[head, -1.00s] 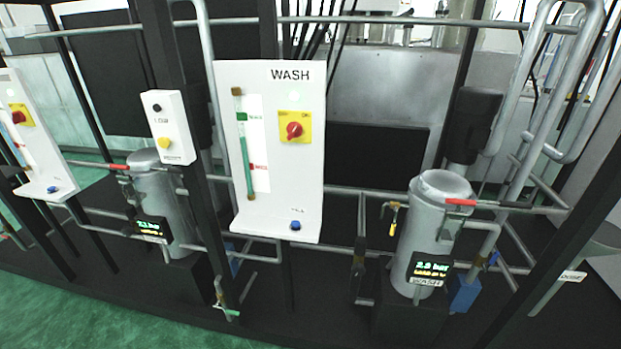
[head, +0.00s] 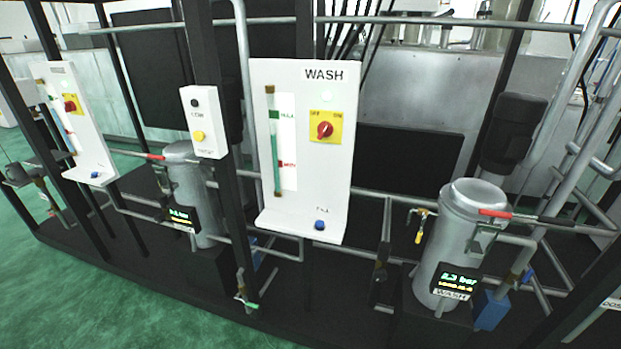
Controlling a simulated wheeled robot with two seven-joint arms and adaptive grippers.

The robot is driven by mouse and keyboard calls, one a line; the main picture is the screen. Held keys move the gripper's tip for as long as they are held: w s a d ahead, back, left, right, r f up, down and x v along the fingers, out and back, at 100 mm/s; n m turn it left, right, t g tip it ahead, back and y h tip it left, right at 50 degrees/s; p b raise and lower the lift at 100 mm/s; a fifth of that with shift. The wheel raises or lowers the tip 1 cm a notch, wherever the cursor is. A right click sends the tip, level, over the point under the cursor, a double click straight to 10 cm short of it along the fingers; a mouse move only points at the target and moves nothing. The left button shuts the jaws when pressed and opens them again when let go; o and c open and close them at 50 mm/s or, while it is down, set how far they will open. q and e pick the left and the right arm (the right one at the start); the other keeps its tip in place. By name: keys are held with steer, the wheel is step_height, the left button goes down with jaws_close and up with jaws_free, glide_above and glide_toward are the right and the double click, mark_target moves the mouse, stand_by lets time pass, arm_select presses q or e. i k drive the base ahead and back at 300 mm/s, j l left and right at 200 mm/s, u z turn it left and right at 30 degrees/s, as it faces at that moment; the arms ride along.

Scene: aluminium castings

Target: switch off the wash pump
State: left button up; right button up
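The WASH panel (head: 262,90) is a white upright board near the middle of the head view. On it is a red rotary switch (head: 324,130) on a yellow plate with small OFF and ON lettering. The knob's exact setting is too small to tell. A pale round lamp (head: 326,97) sits above the switch. A level tube (head: 275,150) with green and red marks is on the left of the panel, and a blue button (head: 319,225) is on its bottom ledge. Neither of my grippers is in view.
A grey vessel labelled WASH, with a lit pressure display (head: 455,283), stands at right. A similar vessel (head: 190,160) stands at left. A white box with a yellow button (head: 199,136) and another switch panel (head: 80,135) are farther left. Black posts and pipes surround them; green floor (head: 60,290) is open at front left.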

mark_target(325, 129)
steer(key=k+j, duration=0.15)
steer(key=j, duration=0.25)
steer(key=k+j, duration=0.1)
steer(key=j, duration=0.3)
steer(key=k+j, duration=0.15)
steer(key=j, duration=0.25)
steer(key=z, duration=0.05)
